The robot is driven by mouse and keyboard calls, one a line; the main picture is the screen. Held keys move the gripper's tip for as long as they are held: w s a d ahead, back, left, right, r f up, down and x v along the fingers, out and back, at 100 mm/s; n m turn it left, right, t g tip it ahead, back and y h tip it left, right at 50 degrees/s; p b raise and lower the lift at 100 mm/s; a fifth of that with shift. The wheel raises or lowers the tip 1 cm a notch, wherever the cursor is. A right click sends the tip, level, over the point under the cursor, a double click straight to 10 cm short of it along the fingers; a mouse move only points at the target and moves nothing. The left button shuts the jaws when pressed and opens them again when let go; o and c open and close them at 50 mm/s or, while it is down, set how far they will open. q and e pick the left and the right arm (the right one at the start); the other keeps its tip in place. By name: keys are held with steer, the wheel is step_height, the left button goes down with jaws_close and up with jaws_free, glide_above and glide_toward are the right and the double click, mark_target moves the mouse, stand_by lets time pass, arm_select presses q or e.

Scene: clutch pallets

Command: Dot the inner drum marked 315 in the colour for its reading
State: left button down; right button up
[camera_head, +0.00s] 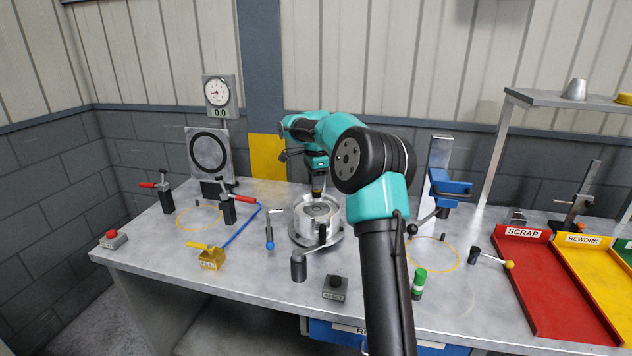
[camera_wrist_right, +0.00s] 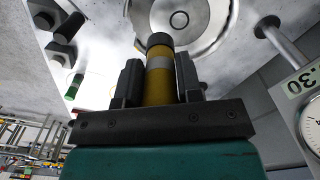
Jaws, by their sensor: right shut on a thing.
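My right gripper (camera_head: 318,176) is shut on a yellow marker (camera_wrist_right: 159,83), which has a pale band and a dark end. It holds the marker above the round metal drum (camera_head: 317,210) at the middle of the bench. In the wrist view the marker's dark end points toward the drum (camera_wrist_right: 212,22), which is cut off by the top edge. I cannot tell whether the tip touches the drum. No 315 mark is readable. A green marker (camera_head: 419,284) with a white band stands at the right front. It shows at the left of the wrist view (camera_wrist_right: 74,87). My left gripper is not in view.
A dial gauge (camera_head: 216,91) at the back left reads 0.0. Red-handled clamps (camera_head: 228,206) stand at left. A black-knobbed post (camera_head: 299,266) and small button box (camera_head: 336,287) are in front of the drum. Red SCRAP (camera_head: 545,280) and yellow REWORK (camera_head: 592,270) trays lie right.

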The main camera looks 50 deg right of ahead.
mark_target(316, 196)
steer(key=shift+f, duration=2.95)
steer(key=shift+f, duration=0.6)
steer(key=shift+r, duration=0.15)
steer(key=shift+r, duration=3.45)
steer(key=shift+w+a, duration=0.1)
